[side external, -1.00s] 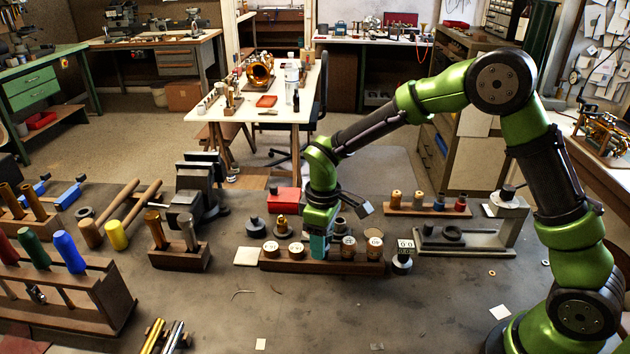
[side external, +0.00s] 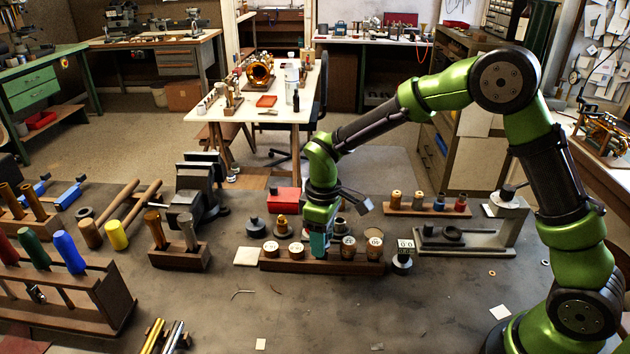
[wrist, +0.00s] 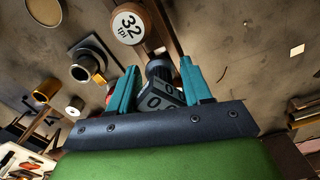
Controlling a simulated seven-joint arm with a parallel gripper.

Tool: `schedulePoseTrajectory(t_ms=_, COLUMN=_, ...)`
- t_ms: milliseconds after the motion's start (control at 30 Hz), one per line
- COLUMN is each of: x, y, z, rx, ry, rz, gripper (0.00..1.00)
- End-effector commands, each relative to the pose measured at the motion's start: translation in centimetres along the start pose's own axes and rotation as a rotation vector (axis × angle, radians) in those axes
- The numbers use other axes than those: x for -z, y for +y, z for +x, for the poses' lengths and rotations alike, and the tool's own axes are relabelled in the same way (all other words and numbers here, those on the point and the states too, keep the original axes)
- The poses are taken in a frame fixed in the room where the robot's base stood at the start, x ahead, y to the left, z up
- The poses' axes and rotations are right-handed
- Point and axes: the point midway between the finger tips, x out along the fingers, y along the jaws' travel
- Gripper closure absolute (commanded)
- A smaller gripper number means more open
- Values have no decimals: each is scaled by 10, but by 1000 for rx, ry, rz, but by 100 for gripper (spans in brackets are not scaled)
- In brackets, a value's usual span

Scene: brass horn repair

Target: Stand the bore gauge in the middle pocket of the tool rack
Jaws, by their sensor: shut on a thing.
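My gripper (side external: 318,250) is down at the tool rack (side external: 322,267), a long low wooden block, near the middle of its row. In the side view the fingers hide the gauge. I cannot tell how deep it sits in the middle pocket, or whether it touches the bottom. The rack (wrist: 164,30) runs away from the fingers in the wrist view.
White-topped round gauges (side external: 270,247) stand in the rack on both sides of my gripper; one reads "32 tpi" (wrist: 128,28). Dark pots and a brass piece (side external: 282,223) stand behind. The bench in front is mostly clear.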

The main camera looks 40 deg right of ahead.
Motion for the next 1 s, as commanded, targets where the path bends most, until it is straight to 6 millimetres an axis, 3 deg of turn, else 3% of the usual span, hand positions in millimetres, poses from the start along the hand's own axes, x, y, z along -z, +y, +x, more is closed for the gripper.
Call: schedulePoseTrajectory(t_ms=1000, x=0, y=0, z=15, rx=0, ry=1, rz=-1, gripper=94)
